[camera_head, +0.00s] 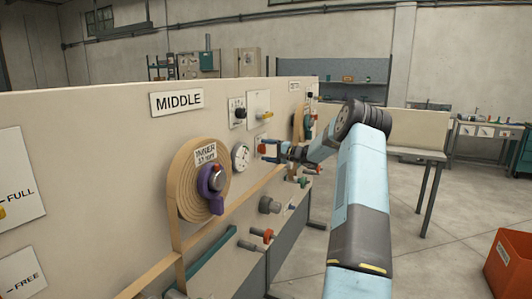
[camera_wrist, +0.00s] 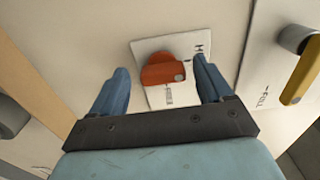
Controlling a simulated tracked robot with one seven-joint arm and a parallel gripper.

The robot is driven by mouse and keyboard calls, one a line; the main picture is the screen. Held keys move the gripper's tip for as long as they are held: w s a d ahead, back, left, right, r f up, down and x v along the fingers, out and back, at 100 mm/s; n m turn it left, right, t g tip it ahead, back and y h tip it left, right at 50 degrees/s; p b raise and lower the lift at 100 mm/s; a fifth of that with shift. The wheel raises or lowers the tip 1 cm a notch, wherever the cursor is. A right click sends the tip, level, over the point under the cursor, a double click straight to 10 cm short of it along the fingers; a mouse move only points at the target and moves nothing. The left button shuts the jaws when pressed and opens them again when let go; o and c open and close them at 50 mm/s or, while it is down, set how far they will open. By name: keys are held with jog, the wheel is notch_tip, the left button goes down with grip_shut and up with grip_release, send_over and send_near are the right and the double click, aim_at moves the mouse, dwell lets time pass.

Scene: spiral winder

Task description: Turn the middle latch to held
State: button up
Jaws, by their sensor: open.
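In the wrist view a red latch (camera_wrist: 166,71) sits on a white plate (camera_wrist: 160,97) with small lettering, too small to read surely. My gripper (camera_wrist: 161,65) is open, with one blue finger on each side of the latch. Gaps show between the fingers and the latch, so it is not gripped. The latch is a small red spot (camera_head: 262,149) there, partly hidden by the fingers.
A yellow handle (camera_wrist: 301,72) on a plate marked "FULL" stands right of the latch. The spiral coil (camera_head: 183,190) with a purple knob (camera_head: 211,188) lies left of my gripper. A tan strip runs below it. Red and green knobs (camera_head: 267,236) protrude lower down.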

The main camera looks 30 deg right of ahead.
jog(key=v, duration=1.3)
jog(key=shift+s+d+f, duration=0.1)
jog(key=shift+f, duration=0.05)
